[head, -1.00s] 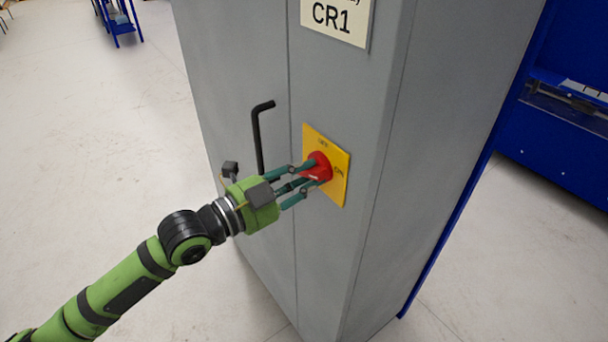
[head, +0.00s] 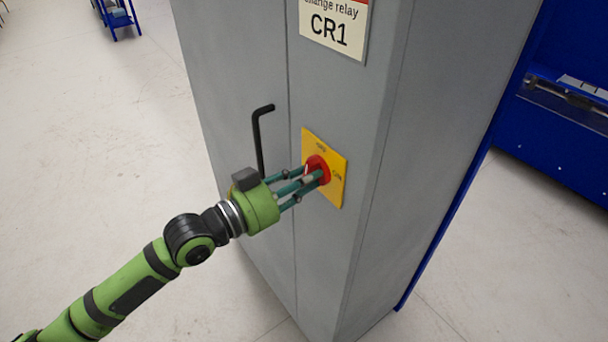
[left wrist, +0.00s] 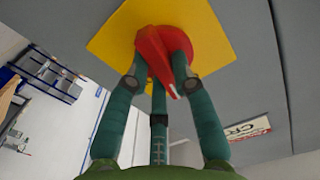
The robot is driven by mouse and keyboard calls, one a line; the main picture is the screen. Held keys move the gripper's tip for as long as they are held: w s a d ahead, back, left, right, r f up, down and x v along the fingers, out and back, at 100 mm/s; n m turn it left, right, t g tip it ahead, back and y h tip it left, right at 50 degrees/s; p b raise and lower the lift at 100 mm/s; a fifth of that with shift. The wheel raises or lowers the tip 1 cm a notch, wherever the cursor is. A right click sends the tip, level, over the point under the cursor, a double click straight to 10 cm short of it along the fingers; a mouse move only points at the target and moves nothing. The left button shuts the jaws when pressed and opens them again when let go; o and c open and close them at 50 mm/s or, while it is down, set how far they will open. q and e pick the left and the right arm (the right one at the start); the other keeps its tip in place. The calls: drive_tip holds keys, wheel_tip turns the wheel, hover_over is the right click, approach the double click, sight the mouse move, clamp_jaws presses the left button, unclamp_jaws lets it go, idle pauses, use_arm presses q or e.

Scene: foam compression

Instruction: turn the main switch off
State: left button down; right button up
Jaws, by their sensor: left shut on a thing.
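The main switch is a red rotary knob (head: 317,165) on a yellow plate (head: 334,187), fixed to the grey cabinet front. The plate has small lettering at its top and right, ON at the right; the top word is blurred. My left gripper (head: 316,174) reaches the knob from the lower left, its teal fingers closed on it. In the left wrist view the fingers hold the red knob (left wrist: 154,52) from both sides, in front of the yellow plate (left wrist: 112,38). The fingers partly hide the knob, so its exact pointing is hard to tell. My right gripper is out of view.
A black cabinet handle (head: 258,140) stands out just left of the switch, close to my gripper. A CR1 sign (head: 336,28) is above. Blue equipment (head: 560,110) stands at the right. The pale floor at left is open.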

use_arm(q)
drive_tip(key=shift+n+p, duration=0.3)
drive_tip(key=shift+n, duration=0.8)
drive_tip(key=c, duration=1)
unclamp_jaws()
drive_tip(key=shift+c, duration=0.2)
drive_tip(key=v, duration=1.2)
